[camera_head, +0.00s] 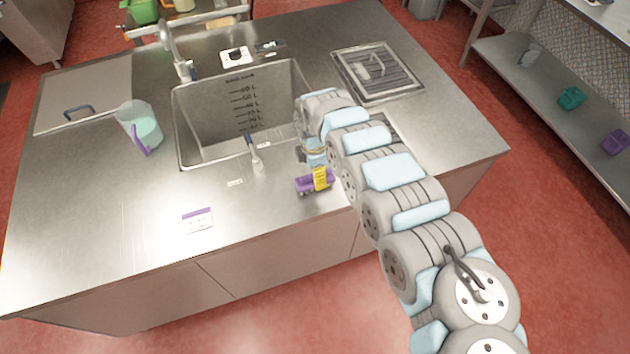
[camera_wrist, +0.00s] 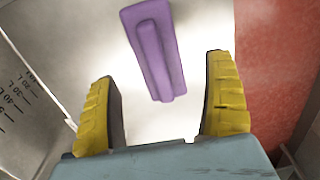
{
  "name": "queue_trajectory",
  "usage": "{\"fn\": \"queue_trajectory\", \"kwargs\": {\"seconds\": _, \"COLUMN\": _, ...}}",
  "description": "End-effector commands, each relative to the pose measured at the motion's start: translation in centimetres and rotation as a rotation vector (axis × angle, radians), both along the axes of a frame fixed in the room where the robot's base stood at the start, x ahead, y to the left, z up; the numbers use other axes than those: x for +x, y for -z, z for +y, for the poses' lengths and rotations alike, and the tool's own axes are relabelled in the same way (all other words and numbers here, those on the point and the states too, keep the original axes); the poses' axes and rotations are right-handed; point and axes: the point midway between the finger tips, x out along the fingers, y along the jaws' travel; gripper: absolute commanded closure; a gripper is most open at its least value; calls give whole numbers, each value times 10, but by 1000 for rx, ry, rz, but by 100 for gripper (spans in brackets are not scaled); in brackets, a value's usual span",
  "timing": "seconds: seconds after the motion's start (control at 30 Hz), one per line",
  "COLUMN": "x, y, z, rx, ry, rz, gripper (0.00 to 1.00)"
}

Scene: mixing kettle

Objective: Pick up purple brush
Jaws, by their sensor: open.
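The purple brush (camera_head: 305,187) lies on the steel counter in front of the sink, near the counter's front edge. In the head view my gripper's yellow finger (camera_head: 321,178) overlaps its right part. In the wrist view the purple brush (camera_wrist: 157,52) is a long block with a raised ridge, slightly tilted, running up to the top edge. My gripper (camera_wrist: 162,90) is open, with one yellow finger on each side. The brush's near end lies between the fingertips in the picture, with clear gaps at both sides. I cannot tell the height between them.
The sink basin (camera_head: 215,112) with volume marks is just behind. A small upright tool (camera_head: 257,165) stands left of the brush. A jug (camera_head: 140,125) with a purple handle stands farther left. A purple-edged label (camera_head: 198,219) lies on the counter. A drain grate (camera_head: 377,72) is at back right.

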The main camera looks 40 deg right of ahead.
Motion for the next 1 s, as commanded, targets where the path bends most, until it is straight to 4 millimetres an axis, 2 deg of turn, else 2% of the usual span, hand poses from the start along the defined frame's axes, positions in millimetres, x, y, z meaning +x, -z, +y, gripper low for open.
{"fn": "queue_trajectory", "kwargs": {"seconds": 0.17, "x": 0, "y": 8, "z": 0, "rx": 1, "ry": -1, "rz": 1, "gripper": 15}}
{"fn": "queue_trajectory", "kwargs": {"seconds": 0.6, "x": 0, "y": 51, "z": -2, "rx": 4, "ry": 0, "rz": 1, "gripper": 15}}
{"fn": "queue_trajectory", "kwargs": {"seconds": 0.87, "x": 0, "y": 52, "z": -3, "rx": 1, "ry": 0, "rz": 1, "gripper": 15}}
{"fn": "queue_trajectory", "kwargs": {"seconds": 0.9, "x": 0, "y": 52, "z": -3, "rx": 1, "ry": 0, "rz": 1, "gripper": 19}}
{"fn": "queue_trajectory", "kwargs": {"seconds": 1.0, "x": 0, "y": 52, "z": -3, "rx": 1, "ry": 0, "rz": 1, "gripper": 48}}
